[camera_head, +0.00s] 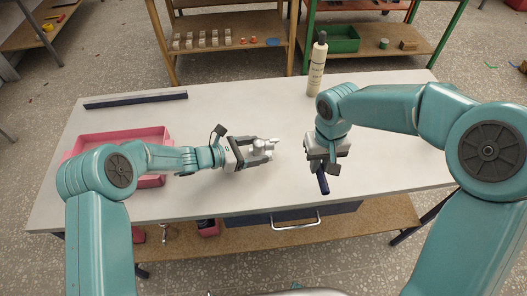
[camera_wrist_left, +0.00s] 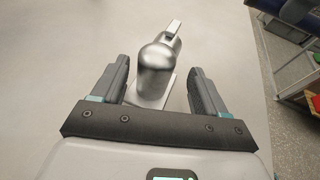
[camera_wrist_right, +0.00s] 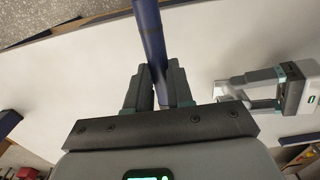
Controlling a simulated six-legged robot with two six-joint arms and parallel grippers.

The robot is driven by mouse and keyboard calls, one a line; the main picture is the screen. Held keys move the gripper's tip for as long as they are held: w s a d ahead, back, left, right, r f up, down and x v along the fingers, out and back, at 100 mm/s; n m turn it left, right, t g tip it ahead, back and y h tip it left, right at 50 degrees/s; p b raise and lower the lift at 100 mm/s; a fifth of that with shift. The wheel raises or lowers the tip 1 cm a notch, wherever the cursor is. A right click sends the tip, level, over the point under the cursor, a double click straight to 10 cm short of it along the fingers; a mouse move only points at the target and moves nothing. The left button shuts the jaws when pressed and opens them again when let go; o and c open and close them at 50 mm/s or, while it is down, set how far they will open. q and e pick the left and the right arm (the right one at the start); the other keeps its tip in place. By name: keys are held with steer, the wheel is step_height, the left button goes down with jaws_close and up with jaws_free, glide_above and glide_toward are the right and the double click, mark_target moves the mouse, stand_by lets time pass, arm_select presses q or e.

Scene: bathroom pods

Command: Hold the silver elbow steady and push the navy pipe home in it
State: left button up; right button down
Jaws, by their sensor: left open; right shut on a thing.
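The silver elbow (camera_wrist_left: 155,70) stands on the white table, with a flat plate at its base. In the head view the elbow (camera_head: 260,145) is at the tips of my left gripper (camera_head: 262,149). My left gripper is open, with one finger on each side of the elbow; in the left wrist view (camera_wrist_left: 158,88) gaps show beside it. My right gripper (camera_head: 322,165) is shut on the navy pipe (camera_wrist_right: 150,40), to the right of the elbow and apart from it. The pipe (camera_head: 322,181) shows below the right fingers, and its upper part is hidden there.
A pink tray (camera_head: 150,183) lies at the table's left under my left arm. A dark navy bar (camera_head: 135,99) lies at the back left. A cream bottle (camera_head: 317,70) stands at the back edge. The table between the grippers is clear.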

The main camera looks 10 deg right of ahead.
arm_select(q)
steer(key=shift+b+x, duration=0.45)
steer(key=shift+x, duration=0.45)
arm_select(e)
steer(key=shift+w+f, duration=0.15)
steer(key=shift+f, duration=0.7)
arm_select(q)
steer(key=shift+w+d+f, duration=0.1)
steer(key=shift+d+f, duration=0.05)
steer(key=shift+d, duration=0.05)
arm_select(e)
steer(key=shift+f, duration=0.1)
arm_select(q)
steer(key=c, duration=0.9)
steer(key=shift+c, duration=0.2)
